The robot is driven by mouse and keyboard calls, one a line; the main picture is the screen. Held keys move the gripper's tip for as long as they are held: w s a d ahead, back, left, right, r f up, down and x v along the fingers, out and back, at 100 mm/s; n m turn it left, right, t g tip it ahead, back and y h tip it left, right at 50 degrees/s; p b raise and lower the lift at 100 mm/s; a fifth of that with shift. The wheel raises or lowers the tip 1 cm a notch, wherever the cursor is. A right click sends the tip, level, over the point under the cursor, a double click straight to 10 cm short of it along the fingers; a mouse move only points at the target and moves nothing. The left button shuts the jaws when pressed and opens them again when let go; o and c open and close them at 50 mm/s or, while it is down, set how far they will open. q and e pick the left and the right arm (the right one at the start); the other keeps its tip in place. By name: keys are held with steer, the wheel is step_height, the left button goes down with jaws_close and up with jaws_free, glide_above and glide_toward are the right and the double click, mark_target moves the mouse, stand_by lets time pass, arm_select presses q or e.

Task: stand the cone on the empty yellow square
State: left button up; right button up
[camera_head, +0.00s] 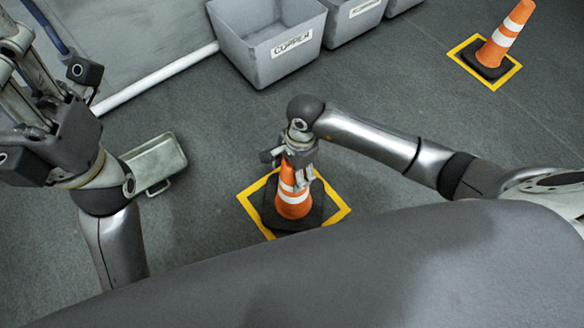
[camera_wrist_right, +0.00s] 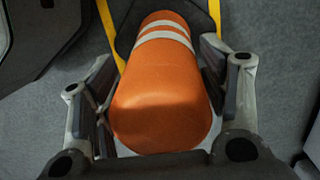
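An orange cone (camera_head: 293,204) with white bands and a black base stands inside the near yellow square (camera_head: 338,214). It looks upright, but I cannot tell whether its base presses fully on the floor. My right gripper (camera_head: 299,176) is over the cone's upper part. In the right wrist view, its fingers (camera_wrist_right: 160,100) lie on both sides of the orange cone body (camera_wrist_right: 165,95), very near or touching; I cannot tell if they grip. A second cone (camera_head: 507,33) stands in the far yellow square (camera_head: 465,63). My left gripper (camera_head: 45,80) is at the left, away from both cones, its fingers unclear.
A small metal tray or case (camera_head: 155,160) lies on the floor near my left arm. A white pipe (camera_head: 155,79) runs along the floor. Grey floor between the two squares is clear.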

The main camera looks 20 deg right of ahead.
steer(key=shift+o, duration=1.1)
